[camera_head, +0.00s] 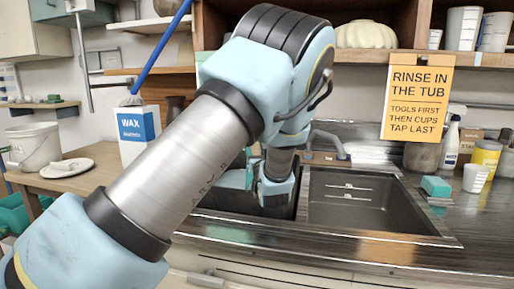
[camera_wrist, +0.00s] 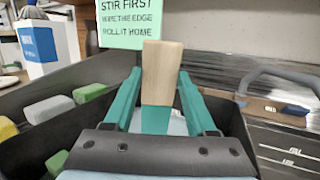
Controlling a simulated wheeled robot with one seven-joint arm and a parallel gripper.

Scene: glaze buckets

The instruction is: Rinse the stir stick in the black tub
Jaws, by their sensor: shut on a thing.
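My gripper (camera_wrist: 160,76) is shut on the stir stick (camera_wrist: 162,68), a flat tan wooden piece with a teal lower part, between its two teal fingers. The stick stands up in the wrist view. Dark walls of what looks like the black tub (camera_wrist: 225,118) lie around and below the fingers. In the head view my gripper hangs over the left, dark basin area (camera_head: 262,208), just left of the empty grey basin. My arm hides the stick and much of that area there. I cannot tell whether the stick touches water.
The grey sink basin (camera_head: 350,200) and tap (camera_head: 330,140) are close on the right. Several coloured blocks, one grey (camera_wrist: 48,110), are at the left in the wrist view. A wax box (camera_head: 137,130) stands left. A teal sponge (camera_head: 435,187) and bottles stand right.

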